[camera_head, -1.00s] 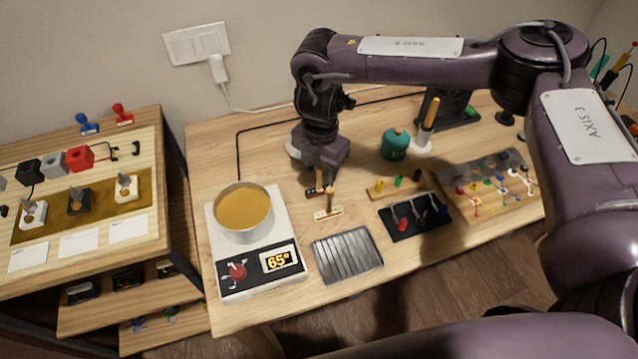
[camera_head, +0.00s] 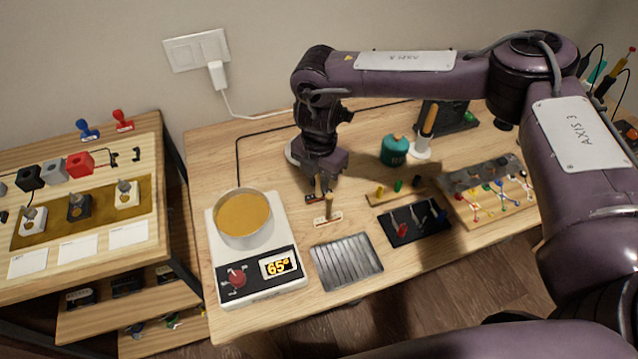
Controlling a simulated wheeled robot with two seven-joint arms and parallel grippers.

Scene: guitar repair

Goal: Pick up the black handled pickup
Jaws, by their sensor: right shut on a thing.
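The black pickup (camera_head: 313,199) is a small dark bar at the middle of the wooden table, mostly hidden under my right gripper. My right gripper (camera_head: 320,186) points down over it and is shut on its handle; the fingertips are small and dark here. The pickup looks to be at table level, though I cannot tell whether it touches the top. A cream pickup (camera_head: 325,221) with an upright wooden handle stands just in front of it. My left gripper is not in view.
A white hot plate (camera_head: 258,288) with a pot (camera_head: 243,238) stands at left, and a ribbed metal tray (camera_head: 346,262) in front. A black tray (camera_head: 414,225), a teal bottle (camera_head: 395,150) and a colourful wired board (camera_head: 487,189) are at right. A side shelf (camera_head: 150,240) stands at far left.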

